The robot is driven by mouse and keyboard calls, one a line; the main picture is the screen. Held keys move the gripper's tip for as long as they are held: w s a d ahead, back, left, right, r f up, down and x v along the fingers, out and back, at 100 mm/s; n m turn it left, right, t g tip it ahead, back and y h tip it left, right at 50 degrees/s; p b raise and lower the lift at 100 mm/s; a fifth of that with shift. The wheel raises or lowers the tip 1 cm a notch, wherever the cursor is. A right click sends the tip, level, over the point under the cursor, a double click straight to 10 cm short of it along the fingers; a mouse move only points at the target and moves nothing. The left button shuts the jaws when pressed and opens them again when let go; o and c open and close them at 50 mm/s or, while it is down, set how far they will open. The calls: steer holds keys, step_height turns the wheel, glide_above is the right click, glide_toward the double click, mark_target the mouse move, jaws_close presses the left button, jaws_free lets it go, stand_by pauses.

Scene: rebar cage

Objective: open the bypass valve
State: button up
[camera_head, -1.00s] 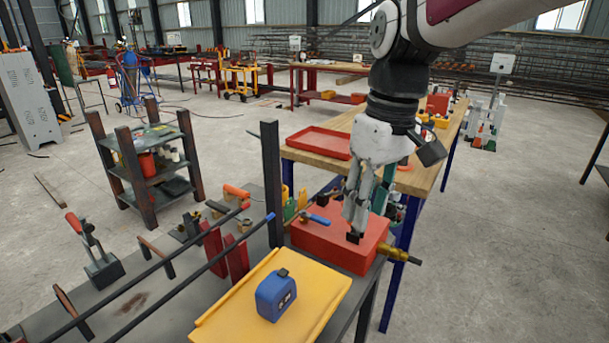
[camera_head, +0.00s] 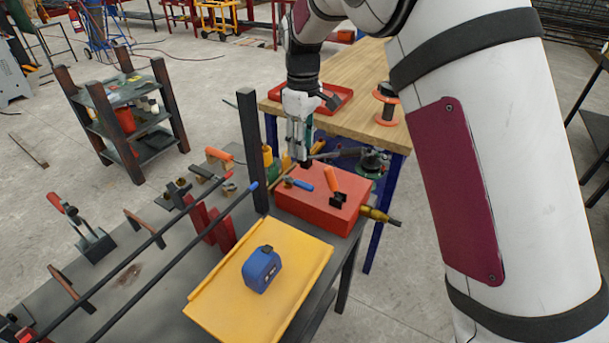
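A red box (camera_head: 315,208) sits on the dark bench with a brass fitting (camera_head: 376,214) sticking out of its right side. On its top are a blue lever (camera_head: 303,184), lying nearly flat, and an orange-handled lever (camera_head: 333,181), tilted up from a black base. I cannot tell which of them is the bypass valve. My gripper (camera_head: 303,163) points down near the box's back edge, behind the blue lever and apart from the orange one. Its fingers appear close together and seen edge-on, so their opening is unclear. I see nothing held.
A yellow tray (camera_head: 220,307) with a blue tape measure (camera_head: 261,269) lies in front of the box. A dark upright post (camera_head: 252,150) stands left of it. Long bars cross the bench (camera_head: 150,295). A wooden table (camera_head: 352,118) with a red tray stands behind. My arm fills the right side.

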mark_target(303, 184)
step_height(303, 184, down, 11)
steer(key=shift+f+p, duration=0.1)
steer(key=shift+p, duration=0.25)
jaws_close()
